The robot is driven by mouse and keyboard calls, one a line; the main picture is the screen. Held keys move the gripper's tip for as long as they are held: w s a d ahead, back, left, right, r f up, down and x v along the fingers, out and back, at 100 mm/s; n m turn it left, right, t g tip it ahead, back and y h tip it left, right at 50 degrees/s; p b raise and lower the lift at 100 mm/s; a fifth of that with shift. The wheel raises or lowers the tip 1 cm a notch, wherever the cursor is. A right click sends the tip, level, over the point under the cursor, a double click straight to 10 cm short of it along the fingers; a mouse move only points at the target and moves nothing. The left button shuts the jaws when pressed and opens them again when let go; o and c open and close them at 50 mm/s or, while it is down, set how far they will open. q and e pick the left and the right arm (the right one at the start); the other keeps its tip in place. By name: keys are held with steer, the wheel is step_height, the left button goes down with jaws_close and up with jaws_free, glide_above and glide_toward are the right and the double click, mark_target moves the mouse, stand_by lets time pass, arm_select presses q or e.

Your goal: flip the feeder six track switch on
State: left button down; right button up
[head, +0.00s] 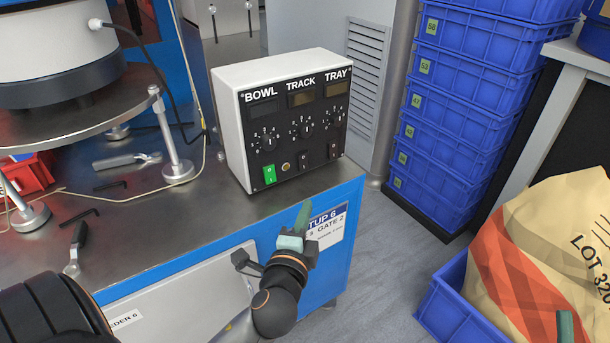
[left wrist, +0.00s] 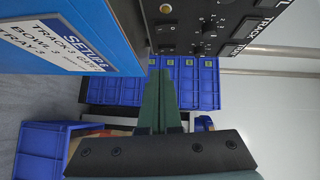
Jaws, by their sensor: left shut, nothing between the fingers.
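The white control box (head: 231,125) stands on the metal bench top, its black panel marked BOWL, TRACK and TRAY. Under TRACK a small dark rocker switch (head: 303,160) sits below a dial; its position is too small to read. Under BOWL a green rocker switch (head: 269,174) shows brightly. My left gripper (head: 302,213) is shut and empty, in front of and below the panel, apart from it. In the left wrist view its fingers (left wrist: 158,95) are together, with the panel (left wrist: 190,25) at the top. A green fingertip of my right gripper (head: 565,325) shows at bottom right.
The blue cabinet front carries a setup label (head: 327,228). A wrench (head: 127,160) and a bowl feeder (head: 60,50) are on the bench at left. Stacked blue crates (head: 455,115) and a paper sack (head: 560,240) in a blue crate stand at right.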

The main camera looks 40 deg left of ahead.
arm_select(q)
steer(key=b, duration=0.1)
glide_toward(307, 168)
steer(key=w+d, duration=0.2)
steer(key=w, duration=0.2)
steer(key=a, duration=0.1)
steer(key=w+a+b, duration=0.1)
steer(key=a, duration=0.1)
steer(key=shift+w+f, duration=0.1)
steer(key=shift+w, duration=0.05)
steer(key=shift+w+a, duration=0.25)
steer(key=shift+a, duration=0.2)
arm_select(e)
steer(key=shift+s+a+r+n+y, duration=0.2)
steer(key=shift+s+r+n+y, duration=0.65)
steer(key=shift+y, duration=0.3)
steer(key=shift+s+a+r+n+y, duration=0.15)
steer(key=shift+s+r+n+y, duration=0.7)
steer(key=shift+y, duration=0.3)
steer(key=shift+s+f, duration=0.1)
